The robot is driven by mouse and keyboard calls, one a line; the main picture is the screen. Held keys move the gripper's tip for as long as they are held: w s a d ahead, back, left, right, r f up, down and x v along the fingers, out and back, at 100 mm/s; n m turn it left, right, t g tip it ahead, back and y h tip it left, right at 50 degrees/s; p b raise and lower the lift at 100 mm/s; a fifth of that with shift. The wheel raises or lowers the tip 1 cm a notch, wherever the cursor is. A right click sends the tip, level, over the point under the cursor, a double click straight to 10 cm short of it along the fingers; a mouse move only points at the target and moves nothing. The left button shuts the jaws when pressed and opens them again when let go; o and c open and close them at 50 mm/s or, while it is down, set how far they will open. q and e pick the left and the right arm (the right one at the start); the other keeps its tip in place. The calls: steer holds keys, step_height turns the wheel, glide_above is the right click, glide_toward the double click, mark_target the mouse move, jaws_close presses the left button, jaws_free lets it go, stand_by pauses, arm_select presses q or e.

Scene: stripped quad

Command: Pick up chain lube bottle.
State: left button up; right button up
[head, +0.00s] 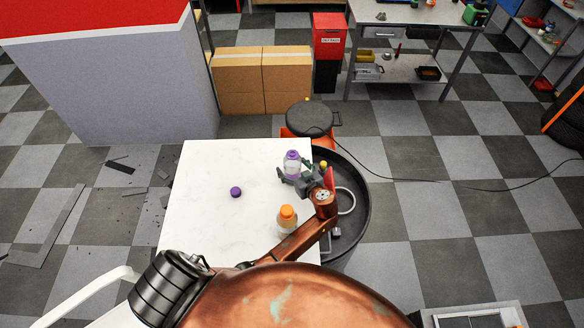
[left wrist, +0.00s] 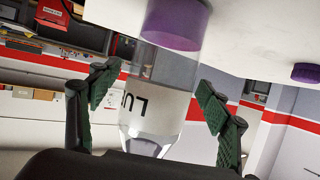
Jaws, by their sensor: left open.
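In the left wrist view, the bottle (left wrist: 155,105) shows part of a label that seems to read "Lu", which fits the chain lube bottle. My left gripper (head: 297,181) is open beside the bottle. In the left wrist view, its two green-padded fingers (left wrist: 160,105) stand on either side of the bottle, with visible gaps. My right gripper is not in view.
An orange-capped bottle (head: 287,218) stands nearer on the same table, close to my arm. A small round purple object (head: 236,192) lies left of the bottles.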

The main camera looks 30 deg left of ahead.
arm_select(q)
steer(key=shift+c, duration=0.4)
steer(key=c, duration=1.4)
steer(key=shift+o, duration=0.2)
